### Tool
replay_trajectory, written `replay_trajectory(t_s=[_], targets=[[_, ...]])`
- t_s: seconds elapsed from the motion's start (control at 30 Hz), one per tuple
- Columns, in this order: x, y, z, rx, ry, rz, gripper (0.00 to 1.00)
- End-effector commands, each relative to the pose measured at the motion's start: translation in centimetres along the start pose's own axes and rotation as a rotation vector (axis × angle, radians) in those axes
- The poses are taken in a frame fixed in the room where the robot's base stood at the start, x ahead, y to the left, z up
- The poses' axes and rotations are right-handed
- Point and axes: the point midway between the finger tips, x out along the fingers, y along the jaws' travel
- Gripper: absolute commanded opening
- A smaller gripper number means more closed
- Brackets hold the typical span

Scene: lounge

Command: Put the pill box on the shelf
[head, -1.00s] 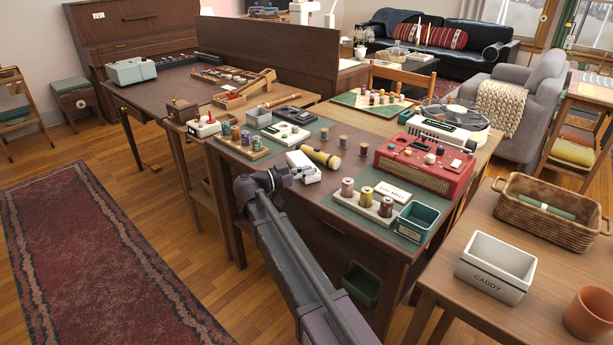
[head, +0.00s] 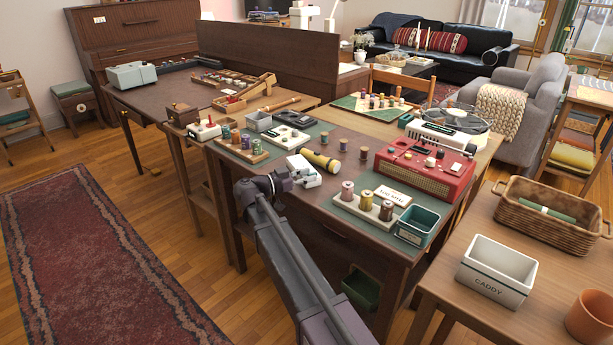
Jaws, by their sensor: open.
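I cannot pick out the pill box with certainty among the many small items on the dark work table (head: 300,225). No shelf is clearly marked; a wooden stand with stacked textiles (head: 574,158) is at the far right, and a small rack (head: 12,118) at the far left.
A red radio (head: 424,174), thread spools on a rack (head: 366,208) and a teal bin (head: 417,224) crowd the table's right side. A white caddy (head: 497,269), wicker basket (head: 548,218) and terracotta pot (head: 590,315) stand on the right table. Floor beside the rug (head: 95,255) is clear.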

Motion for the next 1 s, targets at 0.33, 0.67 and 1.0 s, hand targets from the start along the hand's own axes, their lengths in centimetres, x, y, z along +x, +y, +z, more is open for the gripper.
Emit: replay_trajectory(t_s=[0.33, 0.67, 1.0], targets=[[-1.8, -0.1, -0.3, 0.0, 0.0, -0.002, 0.47], [-7.0, -0.1, -0.3, 0.0, 0.0, -0.003, 0.47], [-11.3, -0.1, -0.3, 0.0, 0.0, -0.001, 0.47]])
